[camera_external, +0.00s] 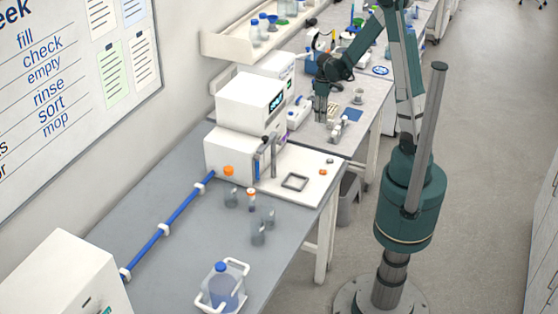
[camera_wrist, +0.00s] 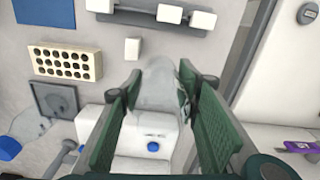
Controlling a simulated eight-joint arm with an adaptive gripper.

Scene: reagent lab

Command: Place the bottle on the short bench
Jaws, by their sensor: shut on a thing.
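My gripper (camera_wrist: 155,100) is shut on a clear, see-through bottle (camera_wrist: 157,82), which shows between the green finger pads in the wrist view. In the external view my gripper (camera_external: 320,108) hangs low over the far bench (camera_external: 312,134), fingers pointing down. The held bottle is too small to make out there. The near bench (camera_external: 150,215) has a grey top and a paler section beyond it. I cannot tell for sure which surface is the short bench.
The wrist view shows a holed rack (camera_wrist: 65,63), a grey square plate (camera_wrist: 55,98) and a white block with a blue dot (camera_wrist: 140,146). A blue-capped bottle (camera_external: 224,288) in a tray, small glassware (camera_external: 258,232) and stacked white instruments (camera_external: 250,100) occupy the near bench.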

